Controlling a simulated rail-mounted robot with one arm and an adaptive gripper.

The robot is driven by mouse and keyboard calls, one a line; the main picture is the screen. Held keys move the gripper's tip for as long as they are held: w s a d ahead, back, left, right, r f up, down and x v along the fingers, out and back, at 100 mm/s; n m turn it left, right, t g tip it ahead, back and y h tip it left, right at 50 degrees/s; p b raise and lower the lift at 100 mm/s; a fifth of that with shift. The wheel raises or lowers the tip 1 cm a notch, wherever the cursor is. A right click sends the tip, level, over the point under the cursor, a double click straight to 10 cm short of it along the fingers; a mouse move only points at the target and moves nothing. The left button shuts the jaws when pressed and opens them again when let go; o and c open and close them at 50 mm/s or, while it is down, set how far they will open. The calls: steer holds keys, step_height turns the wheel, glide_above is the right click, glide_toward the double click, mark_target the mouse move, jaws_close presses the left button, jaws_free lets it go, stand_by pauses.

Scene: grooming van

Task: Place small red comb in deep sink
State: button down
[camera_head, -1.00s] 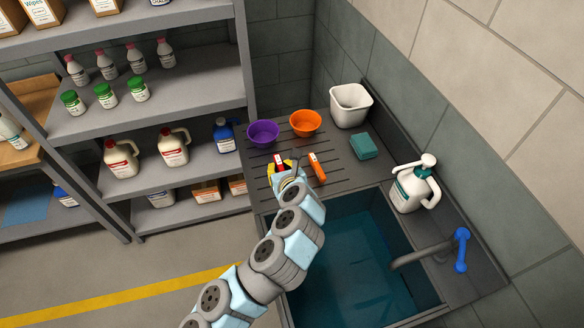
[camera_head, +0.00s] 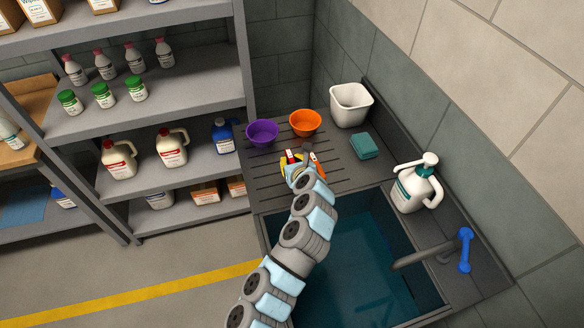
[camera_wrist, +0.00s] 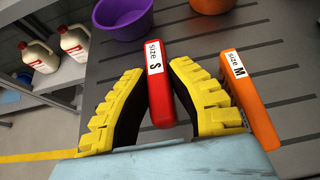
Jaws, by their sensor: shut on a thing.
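The small red comb (camera_head: 290,157), labelled "size S", stands between the two yellow pads of my gripper (camera_head: 298,165). In the wrist view the red comb (camera_wrist: 160,90) is clamped between the fingertips of my gripper (camera_wrist: 166,88). My gripper is over the grooved drainboard, up and left of the sink. I cannot tell whether the comb touches the board. The deep sink (camera_head: 400,235) is a dark basin with a blue-green inside, right of my arm. My arm hides its left part.
An orange comb (camera_wrist: 245,95), labelled "size M", lies close to the right finger. A purple bowl (camera_head: 262,132), orange bowl (camera_head: 305,122), white bin (camera_head: 350,105) and green sponge (camera_head: 364,146) stand behind. A pump bottle (camera_head: 415,188) and tap (camera_head: 430,252) line the sink's right side.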

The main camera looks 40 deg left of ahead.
steer(key=shift+w+a+f, duration=0.1)
steer(key=shift+w+f, duration=0.1)
steer(key=shift+f, duration=0.2)
steer(key=shift+w+f+b, duration=0.1)
steer(key=shift+f+b, duration=0.2)
steer(key=shift+f, duration=1.2)
steer(key=shift+f, duration=0.2)
steer(key=c, duration=1.1)
jaws_free()
steer(key=shift+r, duration=0.1)
